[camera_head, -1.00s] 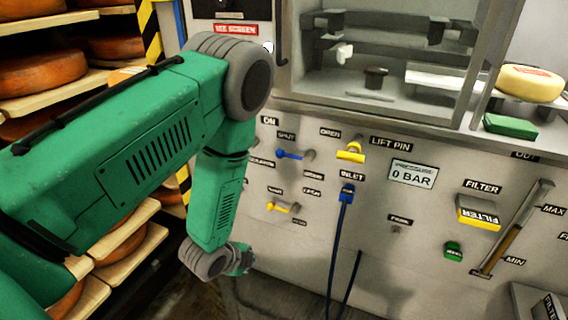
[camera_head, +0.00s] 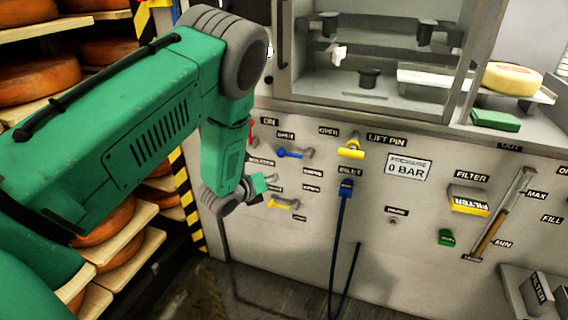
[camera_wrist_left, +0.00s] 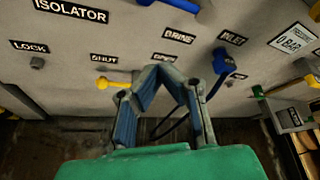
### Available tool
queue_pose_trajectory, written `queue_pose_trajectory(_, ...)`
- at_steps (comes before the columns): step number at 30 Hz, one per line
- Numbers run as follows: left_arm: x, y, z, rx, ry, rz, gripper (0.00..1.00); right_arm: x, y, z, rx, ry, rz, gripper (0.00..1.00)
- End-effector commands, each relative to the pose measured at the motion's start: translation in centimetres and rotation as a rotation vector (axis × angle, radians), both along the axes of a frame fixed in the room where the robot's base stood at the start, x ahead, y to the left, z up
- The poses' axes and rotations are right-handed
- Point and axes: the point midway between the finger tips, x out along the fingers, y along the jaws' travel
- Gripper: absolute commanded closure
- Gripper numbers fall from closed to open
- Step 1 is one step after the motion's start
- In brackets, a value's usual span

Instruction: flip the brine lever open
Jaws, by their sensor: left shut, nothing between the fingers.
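The yellow lever (camera_head: 283,203) below the BRINE label sits low on the grey panel. Its handle points left, to the SHUT side; it also shows in the left wrist view (camera_wrist_left: 114,82). My left gripper (camera_head: 264,184) is just above and left of this lever in the head view. In the left wrist view its fingertips (camera_wrist_left: 160,69) meet, with nothing between them, and they cover the lever's pivot side. I cannot tell whether they touch the lever. My right gripper is in no view.
A blue lever (camera_head: 290,153) is above the yellow one. A blue inlet plug (camera_head: 346,188) with a hanging hose is to the right. A yellow lift-pin handle (camera_head: 351,148) is higher up. Shelves of cheese wheels (camera_head: 106,220) stand at the left.

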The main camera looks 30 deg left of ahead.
Motion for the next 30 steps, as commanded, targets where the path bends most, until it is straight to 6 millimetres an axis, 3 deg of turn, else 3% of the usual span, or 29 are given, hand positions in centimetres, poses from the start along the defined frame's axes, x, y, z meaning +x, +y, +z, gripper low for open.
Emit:
queue_pose_trajectory(8,1.9,0.3,-1.0,-0.006,-0.002,0.001,1.0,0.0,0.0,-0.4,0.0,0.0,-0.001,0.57)
queue_pose_trajectory(20,9.6,0.1,-4.0,-0.006,-0.002,0.003,1.0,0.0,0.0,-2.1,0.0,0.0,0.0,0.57)
queue_pose_trajectory(24,9.3,1.4,-1.6,-0.007,-0.002,0.005,1.0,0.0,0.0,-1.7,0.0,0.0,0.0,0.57)
queue_pose_trajectory(30,9.2,2.2,-0.6,-0.007,0.0,0.003,1.0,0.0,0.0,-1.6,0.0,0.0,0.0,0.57)
